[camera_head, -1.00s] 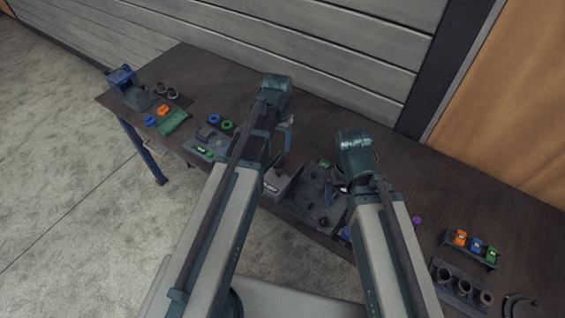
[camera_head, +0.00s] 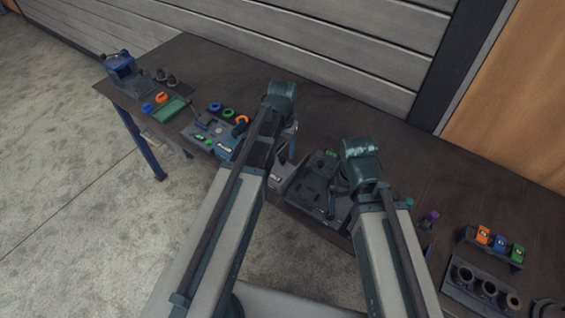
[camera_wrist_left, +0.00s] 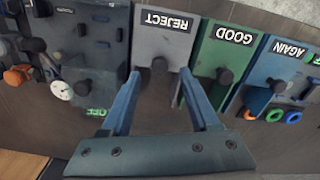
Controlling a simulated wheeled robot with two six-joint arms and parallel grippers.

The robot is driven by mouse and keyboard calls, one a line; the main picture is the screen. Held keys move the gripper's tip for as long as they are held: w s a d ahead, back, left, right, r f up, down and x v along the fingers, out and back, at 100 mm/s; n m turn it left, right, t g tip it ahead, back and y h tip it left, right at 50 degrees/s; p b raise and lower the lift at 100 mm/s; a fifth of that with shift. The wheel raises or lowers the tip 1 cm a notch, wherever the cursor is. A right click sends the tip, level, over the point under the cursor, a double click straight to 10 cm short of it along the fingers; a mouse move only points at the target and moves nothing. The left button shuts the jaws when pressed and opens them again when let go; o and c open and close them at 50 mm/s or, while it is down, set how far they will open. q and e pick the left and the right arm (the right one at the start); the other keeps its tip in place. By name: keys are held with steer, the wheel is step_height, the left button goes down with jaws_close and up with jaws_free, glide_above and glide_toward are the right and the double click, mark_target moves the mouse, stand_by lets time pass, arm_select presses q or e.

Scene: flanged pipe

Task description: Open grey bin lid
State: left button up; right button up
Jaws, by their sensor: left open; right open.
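The grey bin (camera_wrist_left: 170,40) is labelled REJECT and its lid with a dark round knob (camera_wrist_left: 159,65) looks shut. My left gripper (camera_wrist_left: 159,74) is open, its two blue fingers reaching towards the knob, which shows between the fingertips. I cannot tell whether they touch it. In the head view the grey bin (camera_head: 277,177) stands at the bench's front edge, partly hidden by my left arm; my left gripper (camera_head: 290,146) hangs above and beside it. My right gripper (camera_head: 338,184) is mostly hidden by its own arm, over the dark fixture, with no object visible in it.
Beside the grey bin are a green GOOD bin (camera_wrist_left: 222,50) and a blue AGAIN bin (camera_wrist_left: 278,68). On its other side is a dark fixture (camera_wrist_left: 92,45) with a gauge (camera_wrist_left: 60,90). A rack with coloured blocks (camera_head: 500,245) stands at right. The bench's back strip is clear.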

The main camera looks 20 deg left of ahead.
mark_target(283, 158)
arm_select(q)
step_height(283, 158, down, 3)
steer(key=shift+f+b, duration=0.15)
steer(key=shift+b, duration=0.95)
arm_select(e)
step_height(283, 158, down, 3)
steer(key=shift+f, duration=0.15)
arm_select(q)
jaws_close()
